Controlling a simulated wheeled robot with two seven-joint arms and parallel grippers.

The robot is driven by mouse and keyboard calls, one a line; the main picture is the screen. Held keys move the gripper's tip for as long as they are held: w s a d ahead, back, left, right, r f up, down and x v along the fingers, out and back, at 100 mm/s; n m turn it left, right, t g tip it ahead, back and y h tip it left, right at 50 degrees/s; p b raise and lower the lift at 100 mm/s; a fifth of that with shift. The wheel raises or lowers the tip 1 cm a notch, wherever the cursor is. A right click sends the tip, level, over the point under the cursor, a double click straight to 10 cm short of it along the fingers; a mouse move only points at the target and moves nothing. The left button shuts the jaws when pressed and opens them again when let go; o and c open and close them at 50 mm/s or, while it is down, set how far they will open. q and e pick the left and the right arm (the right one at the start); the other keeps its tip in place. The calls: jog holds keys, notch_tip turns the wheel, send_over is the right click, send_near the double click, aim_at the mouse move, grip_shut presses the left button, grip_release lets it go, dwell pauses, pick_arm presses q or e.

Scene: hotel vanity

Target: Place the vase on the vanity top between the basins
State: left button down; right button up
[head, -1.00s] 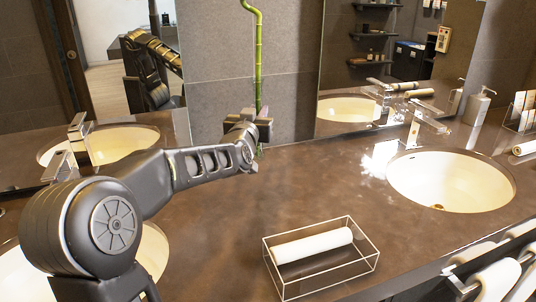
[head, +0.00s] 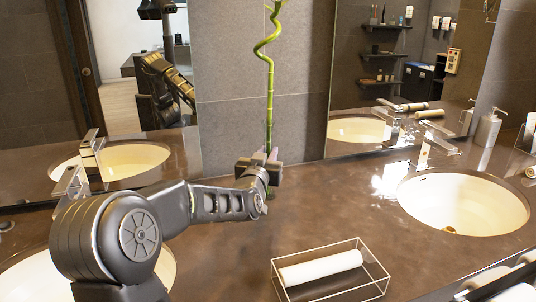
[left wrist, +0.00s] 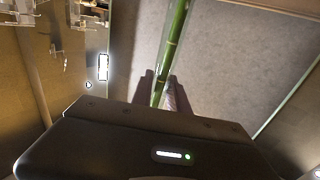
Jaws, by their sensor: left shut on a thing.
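The vase shows as a narrow clear shape around a green bamboo stalk (head: 269,110) with a curled top. Most of the vase is hidden behind my left gripper in the head view. My left gripper (head: 268,160) is shut on it at the back of the vanity top (head: 330,205), between the two basins and in front of the tiled wall. The left wrist view shows the stalk and clear vase (left wrist: 168,60) upright between the two fingers (left wrist: 160,92). I cannot tell whether the vase's base touches the top. My right gripper is not in view.
The right basin (head: 465,205) and its faucet (head: 428,145) stand right. The left basin (head: 20,280) is partly behind my left arm. A wire tray (head: 375,270) with a rolled white towel (head: 320,268) lies near the front. The top between is clear.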

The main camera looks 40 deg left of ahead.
pick_arm(q)
jog(key=c, duration=1.3)
grip_release()
jog(key=shift+r, duration=0.1)
jog(key=b+v, duration=0.1)
jog(key=v, duration=1.1)
jog(key=shift+d+b, duration=0.1)
jog(key=shift+b, duration=0.2)
